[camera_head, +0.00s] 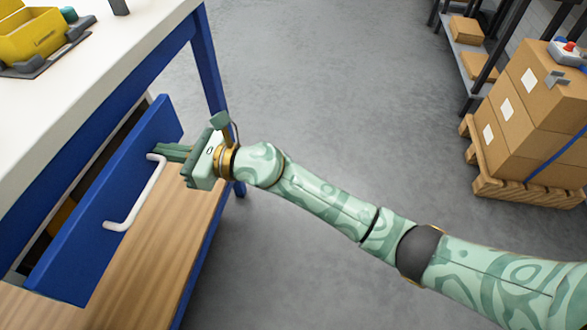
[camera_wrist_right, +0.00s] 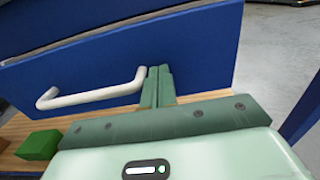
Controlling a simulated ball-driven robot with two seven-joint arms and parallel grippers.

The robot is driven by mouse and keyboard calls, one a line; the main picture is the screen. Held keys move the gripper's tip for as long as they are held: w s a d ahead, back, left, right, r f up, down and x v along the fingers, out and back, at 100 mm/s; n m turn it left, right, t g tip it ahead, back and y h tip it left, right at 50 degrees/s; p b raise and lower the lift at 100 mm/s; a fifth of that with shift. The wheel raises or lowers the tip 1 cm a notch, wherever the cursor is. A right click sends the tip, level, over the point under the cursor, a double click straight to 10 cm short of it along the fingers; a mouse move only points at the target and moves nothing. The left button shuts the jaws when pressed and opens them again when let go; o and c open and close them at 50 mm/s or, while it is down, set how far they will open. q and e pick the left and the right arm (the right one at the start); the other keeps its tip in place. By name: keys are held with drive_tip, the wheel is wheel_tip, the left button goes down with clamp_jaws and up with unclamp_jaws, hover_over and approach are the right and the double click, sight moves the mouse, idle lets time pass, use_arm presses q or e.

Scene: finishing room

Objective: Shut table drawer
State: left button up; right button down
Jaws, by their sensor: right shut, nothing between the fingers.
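The table drawer has a blue front (camera_head: 85,235) with a white bar handle (camera_head: 137,196). It stands partly open, and a dark gap shows between its front and the white-topped table (camera_head: 95,95). My right gripper (camera_head: 160,151) is shut and empty, its fingertips at the drawer front beside the handle's far end. In the right wrist view the shut fingers (camera_wrist_right: 158,86) are against or very near the blue front (camera_wrist_right: 190,50), just right of the handle (camera_wrist_right: 90,97). Whether they touch cannot be told. My left gripper is not in view.
A wooden lower shelf (camera_head: 150,255) lies below the drawer, with a green block (camera_wrist_right: 39,145) on it in the wrist view. A yellow bin (camera_head: 32,38) stands on the tabletop. Cartons (camera_head: 535,105) on a pallet stand at right. The grey floor between is clear.

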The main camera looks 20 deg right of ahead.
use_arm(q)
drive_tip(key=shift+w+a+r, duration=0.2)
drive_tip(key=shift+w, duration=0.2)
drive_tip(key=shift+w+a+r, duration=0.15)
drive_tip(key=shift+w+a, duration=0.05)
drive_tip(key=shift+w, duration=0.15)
use_arm(e)
drive_tip(key=x, duration=0.2)
drive_tip(key=shift+w+a+r, duration=0.2)
drive_tip(key=shift+a, duration=0.05)
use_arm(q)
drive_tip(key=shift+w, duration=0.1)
use_arm(e)
drive_tip(key=shift+r, duration=0.15)
